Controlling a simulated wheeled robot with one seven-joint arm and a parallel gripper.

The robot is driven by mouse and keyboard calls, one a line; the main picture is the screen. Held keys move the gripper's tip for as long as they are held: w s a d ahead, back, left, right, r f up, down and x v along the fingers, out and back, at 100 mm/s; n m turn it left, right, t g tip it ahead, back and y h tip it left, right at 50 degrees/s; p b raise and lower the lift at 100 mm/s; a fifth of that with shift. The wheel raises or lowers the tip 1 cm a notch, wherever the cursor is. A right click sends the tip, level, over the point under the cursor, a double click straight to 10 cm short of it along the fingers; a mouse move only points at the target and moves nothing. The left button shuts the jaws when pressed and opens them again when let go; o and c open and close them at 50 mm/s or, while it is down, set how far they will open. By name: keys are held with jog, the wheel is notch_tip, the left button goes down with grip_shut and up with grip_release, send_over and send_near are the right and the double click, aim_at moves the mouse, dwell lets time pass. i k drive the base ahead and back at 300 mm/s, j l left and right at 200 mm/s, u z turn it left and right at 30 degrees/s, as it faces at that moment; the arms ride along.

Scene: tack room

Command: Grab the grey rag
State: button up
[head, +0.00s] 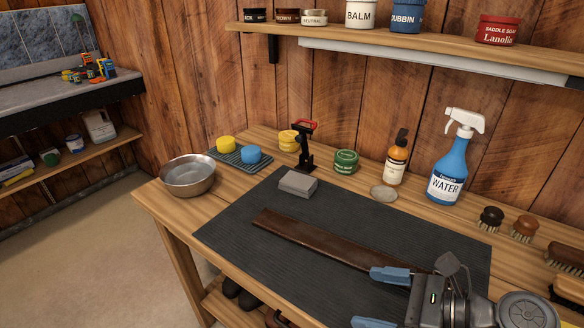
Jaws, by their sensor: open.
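The grey rag (297,184) looks like a small folded grey block. It lies near the back edge of the dark mat (235,232) on the wooden workbench. My gripper (381,299) is at the lower right, with two blue fingertips spread apart and nothing seen between them. It is in front and to the right of the rag, well apart from it. The lower finger is partly cut off by the picture's bottom edge.
A brown leather strap (320,240) lies between rag and gripper. Behind the rag stand a black clamp-like tool (303,145) and a green tin (345,161). A metal bowl (188,176) is left, a blue spray bottle (456,160) right. The mat's left front is clear.

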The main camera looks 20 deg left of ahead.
aim_at(298, 184)
jog(key=i+j, duration=0.75)
jog(key=i, duration=0.3)
